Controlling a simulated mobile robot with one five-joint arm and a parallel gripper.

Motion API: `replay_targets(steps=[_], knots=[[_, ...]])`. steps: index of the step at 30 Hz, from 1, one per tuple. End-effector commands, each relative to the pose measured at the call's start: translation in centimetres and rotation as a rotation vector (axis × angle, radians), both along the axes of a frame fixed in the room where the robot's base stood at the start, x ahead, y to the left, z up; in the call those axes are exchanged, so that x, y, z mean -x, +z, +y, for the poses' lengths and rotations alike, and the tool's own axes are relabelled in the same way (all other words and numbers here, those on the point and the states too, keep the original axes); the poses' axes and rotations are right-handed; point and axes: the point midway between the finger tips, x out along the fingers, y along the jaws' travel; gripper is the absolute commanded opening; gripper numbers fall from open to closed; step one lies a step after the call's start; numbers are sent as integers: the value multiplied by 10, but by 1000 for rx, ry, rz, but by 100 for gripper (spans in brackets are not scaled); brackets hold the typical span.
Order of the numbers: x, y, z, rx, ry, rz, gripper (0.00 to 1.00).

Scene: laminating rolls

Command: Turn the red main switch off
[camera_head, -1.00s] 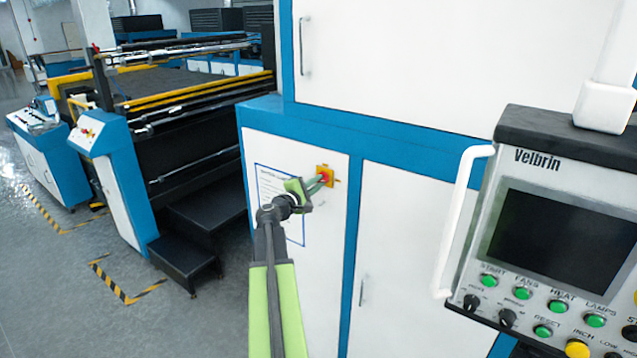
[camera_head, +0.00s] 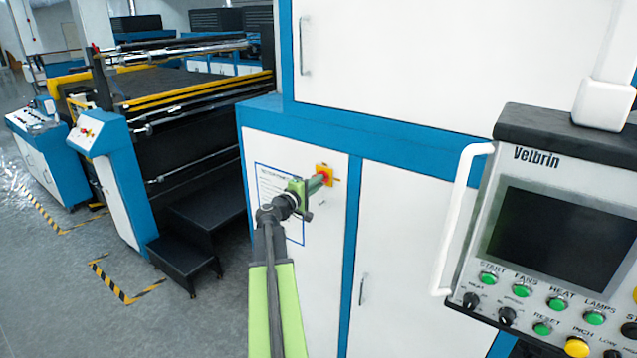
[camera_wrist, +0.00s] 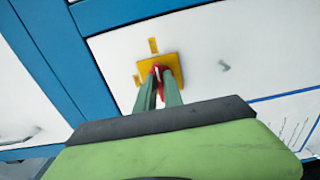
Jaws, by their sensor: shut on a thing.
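The red main switch (camera_wrist: 158,72) sits on a yellow plate (camera_wrist: 178,58) on the white cabinet door. In the head view the yellow plate (camera_head: 325,169) and a bit of the red switch (camera_head: 321,178) show beyond my gripper. My gripper (camera_head: 319,181) reaches the switch from the front left. In the wrist view my gripper (camera_wrist: 160,82) has its two green fingers on either side of the red handle, shut on it. The fingers hide part of the handle. The gripper body is turned compared with the plate's edges.
A printed sheet (camera_head: 264,180) with a blue border is on the door, left of the switch. A control panel (camera_head: 560,240) with a white handle stands at the right. Black steps (camera_head: 185,262) and a machine are at the left. The grey floor is open at lower left.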

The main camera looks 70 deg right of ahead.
Motion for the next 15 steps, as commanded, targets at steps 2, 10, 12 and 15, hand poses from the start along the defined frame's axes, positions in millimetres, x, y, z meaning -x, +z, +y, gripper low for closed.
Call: replay_targets(steps=[2, 10, 12, 15], knots=[[4, -2, 1, -3, -11, -8, 0], [4, -2, 1, -3, -10, -7, 25], [3, -2, 1, -3, -8, -6, 34], [2, -1, 0, -2, -6, -5, 34]])
